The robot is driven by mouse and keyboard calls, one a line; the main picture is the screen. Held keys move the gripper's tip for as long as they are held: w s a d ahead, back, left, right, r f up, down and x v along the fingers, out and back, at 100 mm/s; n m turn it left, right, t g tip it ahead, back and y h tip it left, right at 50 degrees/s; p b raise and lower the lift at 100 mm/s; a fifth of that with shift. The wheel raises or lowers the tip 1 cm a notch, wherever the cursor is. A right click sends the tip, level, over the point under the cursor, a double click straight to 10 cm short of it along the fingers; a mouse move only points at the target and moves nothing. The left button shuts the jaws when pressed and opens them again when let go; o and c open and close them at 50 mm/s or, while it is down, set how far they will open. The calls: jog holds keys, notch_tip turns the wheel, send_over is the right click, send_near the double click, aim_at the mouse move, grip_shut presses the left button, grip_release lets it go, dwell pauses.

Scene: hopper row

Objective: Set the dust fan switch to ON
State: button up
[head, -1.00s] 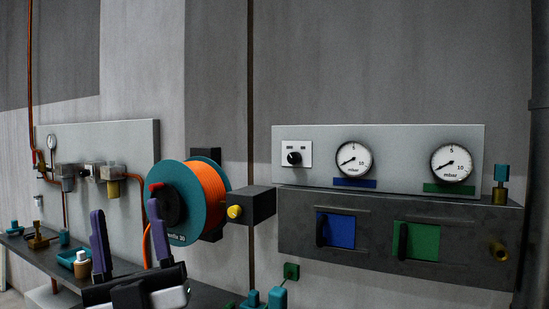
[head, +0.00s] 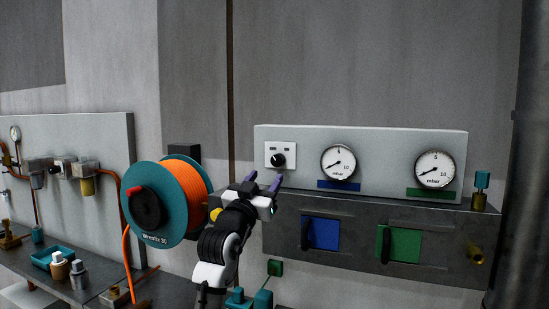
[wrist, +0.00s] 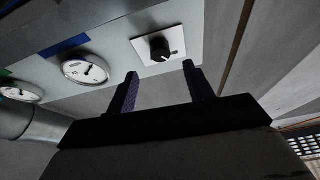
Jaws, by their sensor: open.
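The dust fan switch appears to be the black rotary knob (head: 278,160) on a white plate (head: 290,149), at the left end of the light grey panel. In the wrist view the knob (wrist: 159,48) shows ahead, between the fingertips in the picture and beyond them. Its label is too small to read. My gripper (head: 264,181) is open and empty, with its purple fingers pointing toward the panel just below and left of the knob. The fingers also show in the wrist view (wrist: 160,70). They look apart from the knob.
Two round gauges (head: 338,162) (head: 435,169) sit right of the switch. Below, a dark box has a blue gate (head: 321,233) and a green gate (head: 399,245). An orange hose reel (head: 183,196) stands close left of my arm. A workbench (head: 75,285) holds small items.

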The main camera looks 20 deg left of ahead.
aim_at(276, 162)
jog(key=p+x, duration=0.2)
jog(key=x, duration=0.4)
jog(key=shift+w+r, duration=0.1)
jog(key=shift+r, duration=0.1)
jog(key=shift+w+r+p, duration=0.1)
jog(key=shift+w+p, duration=0.2)
jog(key=shift+w, duration=0.25)
jog(key=c, duration=1)
